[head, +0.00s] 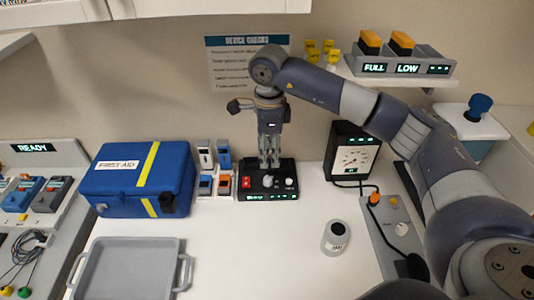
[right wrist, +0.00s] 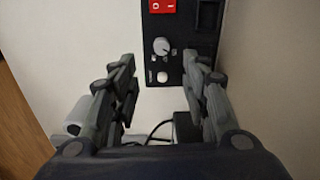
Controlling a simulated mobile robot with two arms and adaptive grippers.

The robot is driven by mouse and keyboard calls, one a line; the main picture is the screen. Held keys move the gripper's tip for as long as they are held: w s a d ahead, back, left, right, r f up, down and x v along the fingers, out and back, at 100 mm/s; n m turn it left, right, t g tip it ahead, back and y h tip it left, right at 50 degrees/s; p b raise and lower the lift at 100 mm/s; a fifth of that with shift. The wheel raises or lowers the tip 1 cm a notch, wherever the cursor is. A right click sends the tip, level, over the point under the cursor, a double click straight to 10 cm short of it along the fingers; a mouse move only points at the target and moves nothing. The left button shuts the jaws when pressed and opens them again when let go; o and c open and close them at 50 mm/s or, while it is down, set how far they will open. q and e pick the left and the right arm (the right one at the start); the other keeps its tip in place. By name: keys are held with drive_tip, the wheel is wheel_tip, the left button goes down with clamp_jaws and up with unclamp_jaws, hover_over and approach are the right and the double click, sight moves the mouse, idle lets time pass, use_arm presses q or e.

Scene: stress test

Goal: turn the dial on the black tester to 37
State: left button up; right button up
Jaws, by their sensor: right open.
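The black tester (head: 284,195) is a low black box on the white counter, against the back wall. It has a red switch (head: 246,183), a pale round dial (head: 268,181), a small white knob or button (head: 289,181) and a green display too small to read. My right gripper (head: 269,160) points down above the tester, open and empty. In the right wrist view, the dial (right wrist: 161,46) shows between and beyond the fingertips of the right gripper (right wrist: 158,58), apart from both. The dial's setting cannot be read. My left gripper is not in view.
A blue first-aid case (head: 128,188) and small blue and orange devices (head: 214,186) stand left of the tester. A black gauge box (head: 369,143) stands right, cabled to a grey panel (head: 377,223). A grey tray (head: 92,262) and grey cylinder (head: 336,238) stand nearer; the counter between is clear.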

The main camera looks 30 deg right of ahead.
sight(268, 178)
wheel_tip(268, 178, down, 4)
drive_tip(key=shift+r+p, duration=0.15)
drive_tip(key=shift+p, duration=0.65)
wheel_tip(268, 178, down, 3)
drive_tip(key=shift+w+f+p, duration=0.15)
drive_tip(key=shift+p, duration=0.3)
wheel_tip(268, 178, down, 3)
drive_tip(key=shift+w+d+f+p, duration=0.1)
drive_tip(key=shift+w+f+p, duration=0.05)
drive_tip(key=shift+p, duration=0.2)
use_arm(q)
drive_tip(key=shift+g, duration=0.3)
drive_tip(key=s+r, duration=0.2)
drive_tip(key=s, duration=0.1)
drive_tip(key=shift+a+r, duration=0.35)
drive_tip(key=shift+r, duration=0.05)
use_arm(e)
clamp_jaws()
